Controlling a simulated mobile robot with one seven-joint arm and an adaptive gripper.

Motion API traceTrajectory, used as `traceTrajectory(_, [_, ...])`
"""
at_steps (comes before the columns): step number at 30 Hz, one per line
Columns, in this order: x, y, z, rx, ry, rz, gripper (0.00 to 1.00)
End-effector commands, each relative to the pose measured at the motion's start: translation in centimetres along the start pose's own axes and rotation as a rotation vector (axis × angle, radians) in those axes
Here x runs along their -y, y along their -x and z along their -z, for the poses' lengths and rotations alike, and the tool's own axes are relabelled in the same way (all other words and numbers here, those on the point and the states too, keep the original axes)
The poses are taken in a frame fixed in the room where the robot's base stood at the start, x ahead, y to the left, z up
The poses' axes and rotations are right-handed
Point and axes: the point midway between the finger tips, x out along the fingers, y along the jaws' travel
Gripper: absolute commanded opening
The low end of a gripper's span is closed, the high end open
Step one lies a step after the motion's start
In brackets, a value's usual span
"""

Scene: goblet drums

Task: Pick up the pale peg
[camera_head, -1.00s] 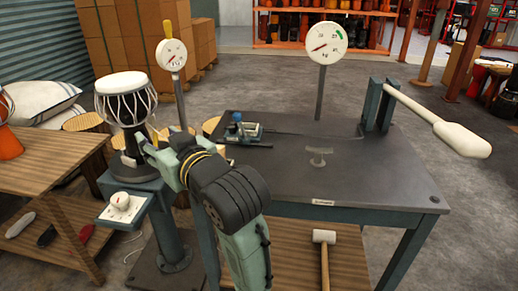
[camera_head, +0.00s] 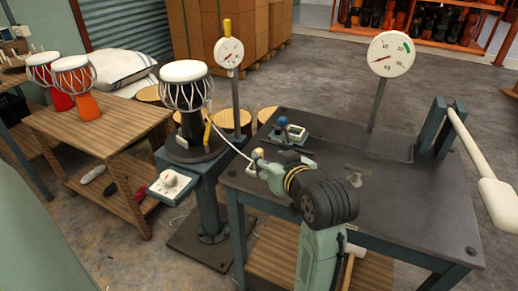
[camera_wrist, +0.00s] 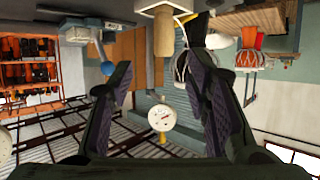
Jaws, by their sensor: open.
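A pale tan, peg-like piece (camera_head: 257,154) shows at the tip of my gripper (camera_head: 257,162), by the left edge of the dark table (camera_head: 420,225). In the wrist view it looks like a tan cylinder (camera_wrist: 163,33) with a wider cream end, upside down, at the top of the gap between my fingers (camera_wrist: 165,95). My gripper is open, with both dark fingers spread apart. I cannot tell whether either finger touches the piece. A thin white line (camera_head: 230,143) runs from the drum stand to the piece.
A white-headed drum (camera_head: 186,95) stands left of my gripper, with a yellow handle (camera_head: 207,130) beside it. A small blue-topped device (camera_head: 285,130) is behind my gripper. A round dial (camera_head: 391,54) and a pale lever (camera_head: 480,165) rise at the table's back right.

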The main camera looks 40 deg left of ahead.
Motion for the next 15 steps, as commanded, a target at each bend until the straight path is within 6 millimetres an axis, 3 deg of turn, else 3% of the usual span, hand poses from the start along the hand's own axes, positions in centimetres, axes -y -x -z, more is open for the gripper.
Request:
traceTrajectory(2, [0.1,0.0,0.4,0.006,-0.002,-0.002,0.44])
traceTrajectory(6, [0.1,-2.3,-0.2,0.003,0.001,-0.002,0.44])
traceTrajectory(15, [0.5,-4.8,-0.1,0.004,0.002,0.0,0.44])
